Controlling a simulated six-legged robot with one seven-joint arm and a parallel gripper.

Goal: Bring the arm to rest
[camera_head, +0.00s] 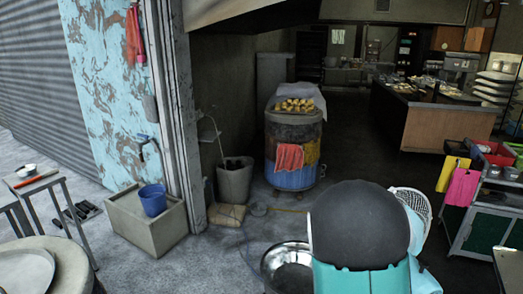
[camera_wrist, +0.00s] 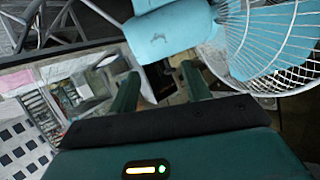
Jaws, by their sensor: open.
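My gripper (camera_wrist: 162,85) shows in the wrist view. Its two dark green fingers stand apart with nothing between them, so it is open and empty. A light blue fan (camera_wrist: 172,30) with a wire cage is close beyond the fingers, at the top and right of the wrist view. I cannot tell whether the fingers touch it. In the head view, a white wire cage (camera_head: 413,203) shows at the lower right, partly hidden behind a large dark rounded shape. My gripper's fingers cannot be made out in the head view.
A barrel oven (camera_head: 292,135) with a cloth hanging on it stands mid-picture. A metal bowl (camera_head: 287,262) is on the floor in front. A cart (camera_head: 485,210) stands at the right, a table (camera_head: 50,245) at the lower left. Floor between bowl and barrel looks mostly clear.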

